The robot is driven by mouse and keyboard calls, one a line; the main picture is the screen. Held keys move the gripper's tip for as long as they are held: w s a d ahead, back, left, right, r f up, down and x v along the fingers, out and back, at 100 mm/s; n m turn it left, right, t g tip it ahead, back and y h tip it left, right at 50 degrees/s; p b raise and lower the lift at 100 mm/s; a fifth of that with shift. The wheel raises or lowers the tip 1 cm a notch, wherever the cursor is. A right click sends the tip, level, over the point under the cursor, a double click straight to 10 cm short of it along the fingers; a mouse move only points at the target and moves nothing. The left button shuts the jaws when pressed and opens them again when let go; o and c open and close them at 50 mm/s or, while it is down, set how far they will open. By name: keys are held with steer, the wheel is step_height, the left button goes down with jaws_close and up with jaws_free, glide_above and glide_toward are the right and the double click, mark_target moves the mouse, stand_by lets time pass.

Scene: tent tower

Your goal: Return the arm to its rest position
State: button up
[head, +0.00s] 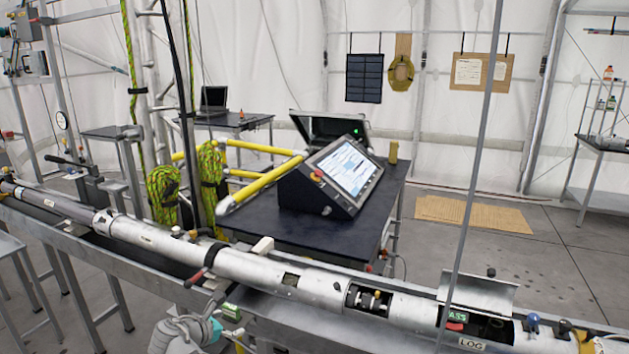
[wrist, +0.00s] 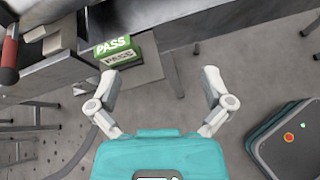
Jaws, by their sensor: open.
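My gripper (wrist: 160,82) shows in the wrist view with its two pale grey fingers spread wide apart and nothing between them. Its teal body fills the bottom of that view. In the head view, my grey and teal wrist (head: 190,332) is low at the bottom edge, just in front of the long metal tube; the fingers are not clear there. A green and white block marked PASS (wrist: 118,50) lies on the edge of the bench beyond the left finger, apart from it. The block also shows in the head view (head: 231,312).
The long metal tube (head: 250,268) lies on a rail bench across the front, with an open hatch (head: 478,292) at right. A red-handled tool (wrist: 9,58) is at the wrist view's left. A console (head: 335,175) stands on the dark table behind.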

steer(key=w+d+f+m+g, duration=0.1)
steer(key=d+f+m+g, duration=0.15)
steer(key=d+m, duration=0.6)
steer(key=m+g+p, duration=0.2)
steer(key=m+g, duration=0.2)
glide_toward(352, 348)
steer(key=shift+y, duration=0.3)
steer(key=w+a+f, duration=0.4)
steer(key=shift+w+f, duration=0.1)
steer(key=shift+f, duration=0.15)
steer(key=s+d+m, duration=0.1)
steer(key=d+m, duration=0.1)
steer(key=d, duration=0.1)
steer(key=s+d+m+g+y, duration=0.1)
steer(key=d+m, duration=0.1)
steer(key=s+d+f+m+g+p, duration=0.1)
steer(key=d+m, duration=0.1)
steer(key=d, duration=0.1)
steer(key=shift+d+m+y, duration=0.35)
steer(key=shift+y, duration=0.05)
steer(key=s+d+m+g+y+p, duration=0.1)
steer(key=s+d+m+g+y, duration=0.1)
steer(key=s+d+m, duration=0.3)
steer(key=shift+s+d+r+m+y+p, duration=0.15)
steer(key=shift+s+d+m+y+p, duration=0.2)
steer(key=shift+d+m+y, duration=0.95)
steer(key=shift+d+m+h, duration=0.35)
steer(key=shift+m+h, duration=0.15)
steer(key=shift+m, duration=0.1)
